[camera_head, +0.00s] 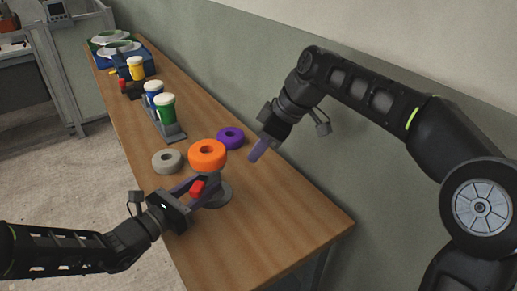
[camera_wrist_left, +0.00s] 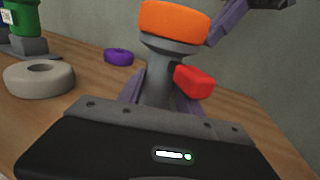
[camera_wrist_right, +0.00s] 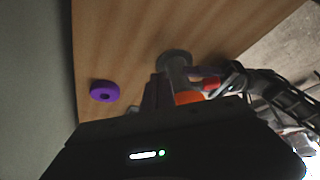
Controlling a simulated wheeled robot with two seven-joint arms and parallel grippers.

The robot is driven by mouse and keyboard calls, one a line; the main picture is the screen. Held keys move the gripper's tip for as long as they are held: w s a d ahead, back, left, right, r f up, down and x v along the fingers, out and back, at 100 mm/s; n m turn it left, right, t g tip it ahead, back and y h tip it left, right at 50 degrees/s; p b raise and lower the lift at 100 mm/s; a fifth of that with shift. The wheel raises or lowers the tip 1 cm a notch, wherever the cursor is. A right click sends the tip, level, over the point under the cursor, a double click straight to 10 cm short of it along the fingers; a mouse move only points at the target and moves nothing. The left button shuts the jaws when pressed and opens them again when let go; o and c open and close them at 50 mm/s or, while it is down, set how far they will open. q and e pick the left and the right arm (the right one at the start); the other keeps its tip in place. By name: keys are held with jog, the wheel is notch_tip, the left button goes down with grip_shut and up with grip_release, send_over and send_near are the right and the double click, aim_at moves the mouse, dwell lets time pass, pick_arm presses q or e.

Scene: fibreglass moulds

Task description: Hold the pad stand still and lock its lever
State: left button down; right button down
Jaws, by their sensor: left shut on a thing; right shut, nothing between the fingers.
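The grey pad stand (camera_head: 211,195) stands upright on the bench with an orange ring pad (camera_head: 207,155) on top. Its red lever (camera_head: 197,188) sticks out from the column below the pad; the left wrist view shows it as a red block (camera_wrist_left: 194,81) on the column's right side. My left gripper (camera_head: 205,191) is shut on the stand's column (camera_wrist_left: 157,80), with a finger on each side. My right gripper (camera_head: 256,151) is shut and empty, raised to the right of the orange pad; its fingers also show in the left wrist view (camera_wrist_left: 228,20).
A purple ring pad (camera_head: 231,138) and a grey ring pad (camera_head: 167,161) lie on the wooden bench (camera_head: 270,215) near the stand. A rack with green and blue cups (camera_head: 165,110) stands further back. A wall runs along the right side. The bench's near end is clear.

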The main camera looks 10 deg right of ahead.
jog(key=shift+x, duration=3.25)
jog(key=shift+s+a, duration=2.9)
jog(key=shift+a, duration=0.2)
jog(key=shift+d, duration=0.1)
jog(key=shift+s+d, duration=0.15)
jog(key=shift+d, duration=0.8)
jog(key=shift+s+d, duration=0.2)
jog(key=shift+d, duration=0.8)
jog(key=shift+s+d, duration=0.15)
jog(key=shift+d, duration=0.8)
